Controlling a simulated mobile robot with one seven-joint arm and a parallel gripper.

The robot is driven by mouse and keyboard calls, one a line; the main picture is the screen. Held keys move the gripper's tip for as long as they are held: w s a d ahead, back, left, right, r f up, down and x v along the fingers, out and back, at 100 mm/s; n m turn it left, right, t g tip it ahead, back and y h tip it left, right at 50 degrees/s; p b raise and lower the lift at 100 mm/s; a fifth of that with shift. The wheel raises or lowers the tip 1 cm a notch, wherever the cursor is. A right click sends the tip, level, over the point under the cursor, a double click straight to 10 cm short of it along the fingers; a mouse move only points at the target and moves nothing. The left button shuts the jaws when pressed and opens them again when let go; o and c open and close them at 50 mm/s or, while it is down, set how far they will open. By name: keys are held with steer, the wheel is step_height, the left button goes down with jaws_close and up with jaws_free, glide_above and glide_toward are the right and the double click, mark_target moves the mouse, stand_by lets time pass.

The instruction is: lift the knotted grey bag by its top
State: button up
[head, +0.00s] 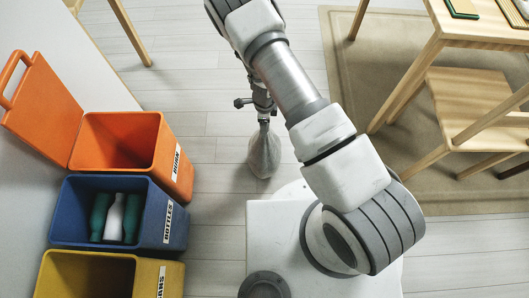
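The knotted grey bag (264,153) is in the head view, right of the orange bin, with its narrow top upward and its wider body below. My gripper (263,118) points down at the bag's top and looks shut on it. The knot itself is mostly hidden by the fingers. A dark shadow lies on the floor beside the bag's lower left; I cannot tell whether its bottom is clear of the floor.
An orange bin (80,140) with its lid up, a blue bottles bin (176,216) holding several bottles, and a yellow bin (172,272) line the left. A wooden table (450,28) and chair (470,90) stand on a rug at right. Floor between bins and bag is clear.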

jaws_close()
stand_by(0.3)
stand_by(1.1)
